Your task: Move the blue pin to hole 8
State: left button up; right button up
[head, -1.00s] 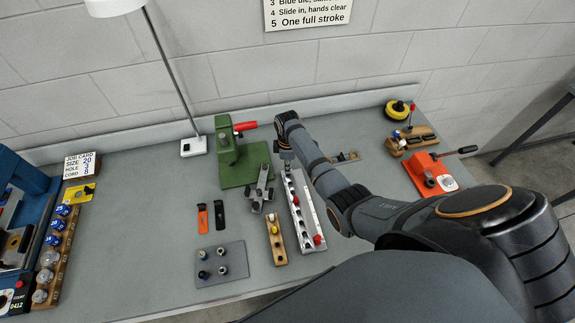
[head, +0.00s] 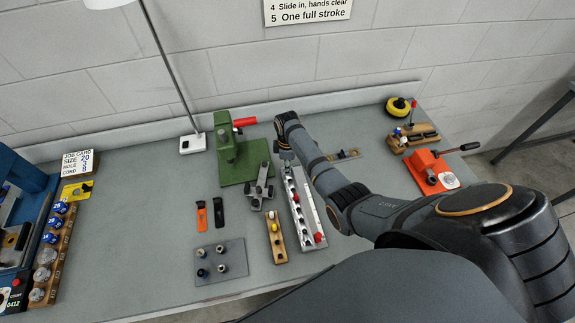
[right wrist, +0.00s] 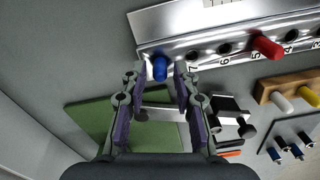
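The blue pin (right wrist: 160,68) stands in the end hole of the metal hole rail (right wrist: 205,28) in the right wrist view, one place beyond the hole marked 7. The number at the pin's own hole is hidden. My right gripper (right wrist: 160,70) has a finger on each side of the pin, with a gap visible on both sides. In the head view the right gripper (head: 287,152) is at the far end of the rail (head: 312,214), and the blue pin cannot be made out there. A red pin (right wrist: 267,47) sits near the mark 5. My left gripper is out of view.
A green press (head: 238,165) stands left of the rail's far end. A grey clamp piece (head: 261,187), a wooden block (head: 276,240) with pins and a grey pin plate (head: 220,262) lie to its left. An orange tool (head: 430,175) stands at right.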

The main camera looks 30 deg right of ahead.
jog(key=shift+o, duration=0.3)
jog(key=shift+r, duration=0.1)
notch_tip(320, 180, up, 12)
dwell(0.5)
